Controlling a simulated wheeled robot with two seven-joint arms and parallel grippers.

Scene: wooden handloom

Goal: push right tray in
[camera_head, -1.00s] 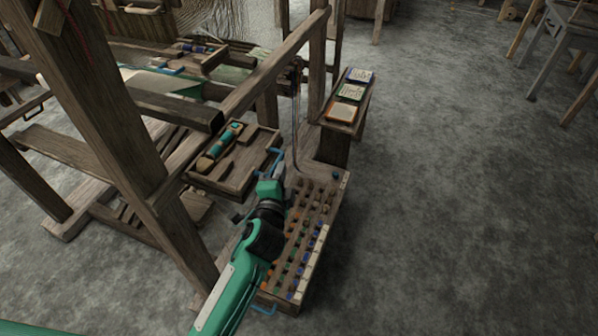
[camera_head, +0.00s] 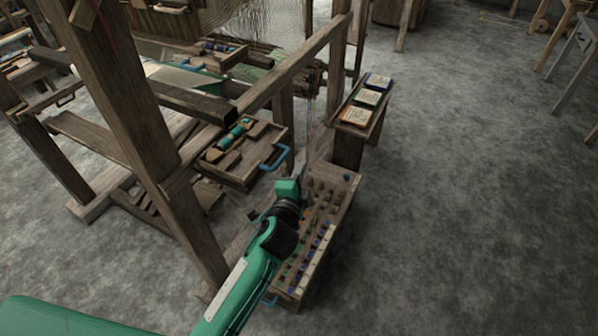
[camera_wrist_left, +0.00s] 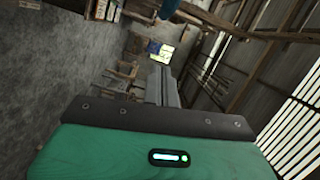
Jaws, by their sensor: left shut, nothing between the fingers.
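The right tray (camera_head: 233,168) is a shallow wooden drawer with a blue handle (camera_head: 277,160) on its right side. It sticks out from the loom's side and holds a green-and-tan shuttle and small wooden pieces. My left gripper (camera_head: 287,188) is just below and to the right of the handle, above the spool box. A gap seems to show between them, but contact cannot be judged. In the left wrist view the grey fingers (camera_wrist_left: 163,84) are together and empty. My right gripper is out of view.
A wooden spool box (camera_head: 318,240) with rows of pegs stands below and right of my left arm. A thick loom post (camera_head: 130,120) rises left of the tray. A small stand with several cards (camera_head: 366,98) is behind. The floor (camera_head: 460,220) at right is clear.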

